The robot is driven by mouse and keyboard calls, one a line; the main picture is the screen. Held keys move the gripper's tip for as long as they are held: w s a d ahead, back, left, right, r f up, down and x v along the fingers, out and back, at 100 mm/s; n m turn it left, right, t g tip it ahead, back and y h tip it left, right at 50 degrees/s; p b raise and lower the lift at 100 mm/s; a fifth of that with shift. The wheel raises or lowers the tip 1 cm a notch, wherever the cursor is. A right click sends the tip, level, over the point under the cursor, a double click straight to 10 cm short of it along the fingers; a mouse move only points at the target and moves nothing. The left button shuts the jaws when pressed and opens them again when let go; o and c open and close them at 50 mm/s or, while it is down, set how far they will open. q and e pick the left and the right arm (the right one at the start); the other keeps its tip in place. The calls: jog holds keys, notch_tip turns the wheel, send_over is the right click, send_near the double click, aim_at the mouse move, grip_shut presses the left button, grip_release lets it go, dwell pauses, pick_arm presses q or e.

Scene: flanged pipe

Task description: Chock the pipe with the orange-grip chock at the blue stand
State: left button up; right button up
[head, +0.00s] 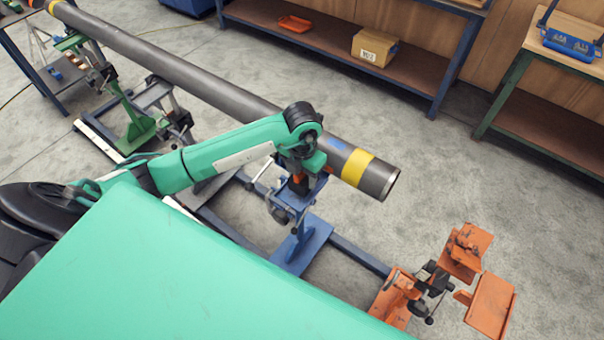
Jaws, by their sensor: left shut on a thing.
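The long grey pipe (220,95) runs from the upper left to the middle right, with a yellow band (356,167) near its open right end. The blue stand (302,243) is under the pipe near that end. My left arm reaches over to the blue stand, and my left gripper (300,184) points down beside the pipe at the stand's top. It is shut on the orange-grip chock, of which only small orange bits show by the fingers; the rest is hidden. I cannot tell whether the chock touches the pipe. My right gripper is out of view.
A green stand (138,122) supports the pipe further left. An orange stand (400,292) with orange plates is at the lower right, clear of the pipe. Shelves with a cardboard box (374,47) and an orange tray (294,24) line the back. The floor right of the pipe end is free.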

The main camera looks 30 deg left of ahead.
pick_arm(q)
jog(key=shift+w+d+f+b, duration=0.15)
jog(key=shift+w+b, duration=0.25)
jog(key=shift+w, duration=0.45)
jog(key=shift+w, duration=0.5)
jog(key=o, duration=1.2)
jog(key=shift+c, duration=0.2)
jog(key=shift+r, duration=0.2)
jog(key=shift+s+r+p, duration=0.2)
jog(key=shift+r+p, duration=0.45)
jog(key=shift+r, duration=0.5)
jog(key=shift+s+r+p, duration=0.15)
jog(key=shift+r+p, duration=0.45)
jog(key=shift+r, duration=0.5)
jog(key=shift+s+r+p, duration=0.2)
jog(key=shift+r+p, duration=0.45)
jog(key=shift+r, duration=0.5)
jog(key=shift+f, duration=0.1)
